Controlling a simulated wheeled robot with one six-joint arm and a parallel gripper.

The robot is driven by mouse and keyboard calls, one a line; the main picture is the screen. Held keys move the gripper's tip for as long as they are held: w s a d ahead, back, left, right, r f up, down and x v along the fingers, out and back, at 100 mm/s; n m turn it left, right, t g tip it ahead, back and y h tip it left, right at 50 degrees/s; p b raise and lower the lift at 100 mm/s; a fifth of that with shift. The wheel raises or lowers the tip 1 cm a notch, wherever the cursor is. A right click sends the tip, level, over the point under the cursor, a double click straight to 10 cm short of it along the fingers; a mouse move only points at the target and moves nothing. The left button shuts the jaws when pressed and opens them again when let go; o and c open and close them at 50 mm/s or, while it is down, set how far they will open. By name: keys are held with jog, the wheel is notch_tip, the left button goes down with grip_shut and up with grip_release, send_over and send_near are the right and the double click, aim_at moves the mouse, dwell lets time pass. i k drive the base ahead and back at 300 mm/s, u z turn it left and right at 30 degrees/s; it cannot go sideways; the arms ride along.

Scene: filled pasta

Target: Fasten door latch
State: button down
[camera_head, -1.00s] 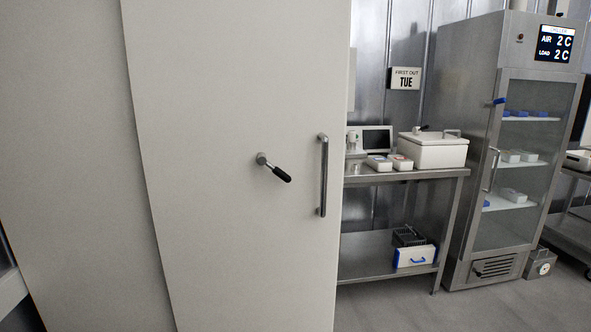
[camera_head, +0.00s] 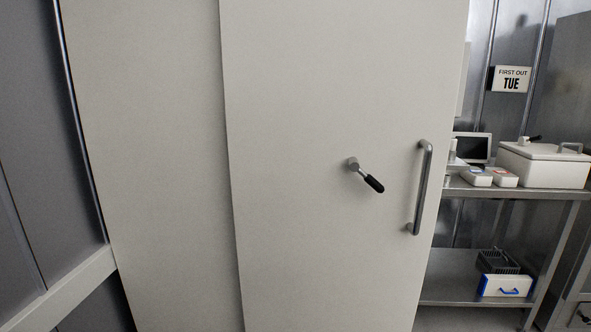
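A large off-white door (camera_head: 300,220) fills the middle of the head view. Its latch (camera_head: 366,175) is a small lever with a metal pivot and a black grip. The lever slants down to the right from the pivot. A vertical metal pull handle (camera_head: 421,187) is fixed to the right of the latch, near the door's right edge. Whether the latch engages anything cannot be seen. My gripper is not in view.
A pale panel (camera_head: 160,170) stands left of the door, beside a grey wall (camera_head: 30,130) with a pale rail (camera_head: 60,288). At right is a steel table (camera_head: 550,194) with a white lidded box (camera_head: 545,168), and a blue-and-white case (camera_head: 505,285) below.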

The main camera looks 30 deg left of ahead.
aim_at(353, 164)
jog(key=u, duration=0.55)
jog(key=i, duration=1)
jog(key=u, duration=0.1)
